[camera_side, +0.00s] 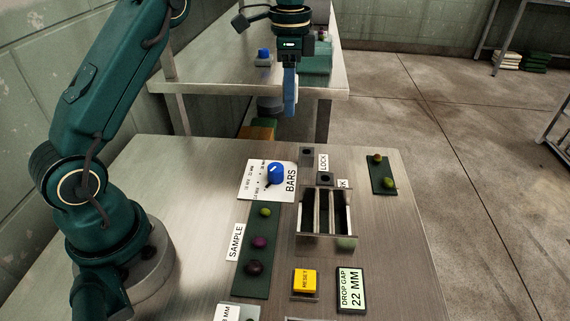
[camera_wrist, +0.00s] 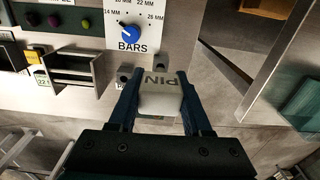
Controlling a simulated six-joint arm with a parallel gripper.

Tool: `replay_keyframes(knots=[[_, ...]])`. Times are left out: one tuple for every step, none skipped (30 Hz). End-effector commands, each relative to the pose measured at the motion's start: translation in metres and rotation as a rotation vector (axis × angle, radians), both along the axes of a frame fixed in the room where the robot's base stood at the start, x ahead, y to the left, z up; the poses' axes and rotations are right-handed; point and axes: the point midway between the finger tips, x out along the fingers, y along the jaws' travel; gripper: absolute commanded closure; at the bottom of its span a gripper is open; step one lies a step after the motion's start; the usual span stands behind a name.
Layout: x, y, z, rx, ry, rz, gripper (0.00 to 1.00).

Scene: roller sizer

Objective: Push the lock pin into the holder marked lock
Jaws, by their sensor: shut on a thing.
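My gripper (camera_wrist: 161,88) is shut on the lock pin (camera_wrist: 158,103), a pale grey block marked PIN, held between the two fingers in the wrist view. In the side view my gripper (camera_side: 290,108) hangs above the far edge of the bench, and the pin is hard to make out. The holder marked LOCK (camera_side: 307,155) is a small dark block with a hole, to the left of its label and nearer the camera than my gripper. In the wrist view the pin and fingers hide much of that area. The hole looks empty.
A second holder (camera_side: 327,178), its label partly hidden, sits beside the barred sizer (camera_side: 327,212). A blue dial marked BARS (camera_side: 275,173) stands left of the holders. A green tray (camera_side: 382,174) with fruit lies at right. Another table (camera_side: 330,88) stands behind.

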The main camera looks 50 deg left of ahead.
Motion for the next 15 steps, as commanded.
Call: replay_keyframes(knots=[[0.007,-0.003,-0.002,0.000,-0.003,-0.003,1.00],[0.009,-0.004,-0.003,0.000,-0.001,-0.004,1.00],[0.013,-0.005,-0.005,0.000,-0.003,-0.005,1.00],[0.016,-0.007,-0.006,-0.001,-0.002,-0.007,1.00],[0.018,-0.008,-0.008,0.000,-0.004,-0.008,1.00],[0.021,-0.010,-0.010,0.000,-0.002,-0.011,1.00],[0.023,-0.012,-0.012,0.000,-0.002,-0.013,1.00],[0.025,-0.013,-0.014,0.000,-0.004,-0.015,1.00],[0.027,-0.014,-0.016,0.000,-0.004,-0.019,1.00],[0.028,-0.015,-0.019,0.000,-0.002,-0.022,1.00],[0.030,-0.017,-0.021,-0.001,-0.001,-0.025,1.00],[0.031,-0.018,-0.024,0.000,-0.001,-0.029,1.00],[0.031,-0.019,-0.026,-0.002,0.002,-0.031,1.00],[0.032,-0.019,-0.028,-0.002,0.005,-0.033,1.00],[0.031,-0.020,-0.030,-0.003,0.011,-0.035,1.00]])
